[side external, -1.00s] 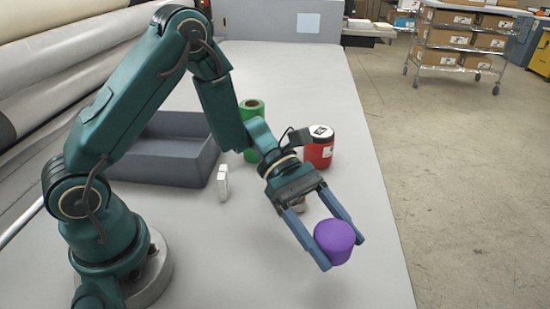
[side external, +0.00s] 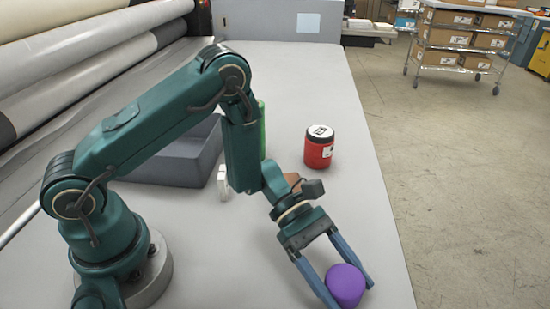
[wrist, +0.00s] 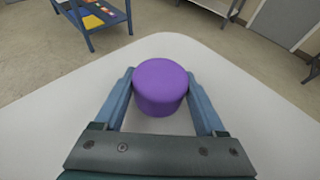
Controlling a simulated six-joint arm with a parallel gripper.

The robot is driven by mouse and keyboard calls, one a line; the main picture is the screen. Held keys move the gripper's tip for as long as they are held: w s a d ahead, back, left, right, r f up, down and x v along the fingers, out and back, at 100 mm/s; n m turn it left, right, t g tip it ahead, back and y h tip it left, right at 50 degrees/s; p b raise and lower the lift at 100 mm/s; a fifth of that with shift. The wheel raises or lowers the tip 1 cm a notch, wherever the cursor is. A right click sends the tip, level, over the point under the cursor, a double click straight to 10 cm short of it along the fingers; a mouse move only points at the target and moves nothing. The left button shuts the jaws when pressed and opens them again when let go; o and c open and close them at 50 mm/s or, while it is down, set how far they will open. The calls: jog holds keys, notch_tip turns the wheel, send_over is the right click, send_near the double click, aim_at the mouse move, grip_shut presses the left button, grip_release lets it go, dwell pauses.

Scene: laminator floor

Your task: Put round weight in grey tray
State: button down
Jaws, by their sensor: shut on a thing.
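The round weight is a purple cylinder with rounded edges (side external: 346,284), low in the side view near the table's front edge. In the wrist view the weight (wrist: 160,88) sits between the two blue fingers. My gripper (side external: 347,291) is shut on it, one finger on each side. Whether the weight touches the table I cannot tell. The grey tray (side external: 185,172) is a dark open box on the table, left of and behind the gripper. My arm hides part of it, and it is outside the wrist view.
A red jar with a white lid (side external: 319,148) stands behind my gripper. A small white object (side external: 223,183) stands beside the tray's right side. A green object (side external: 262,130) and a brown object (side external: 293,179) are partly hidden by my arm. Table right of the jar is clear up to the edge.

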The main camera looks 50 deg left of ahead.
jog(key=shift+f, duration=0.15)
grip_release()
jog(key=shift+a, duration=0.1)
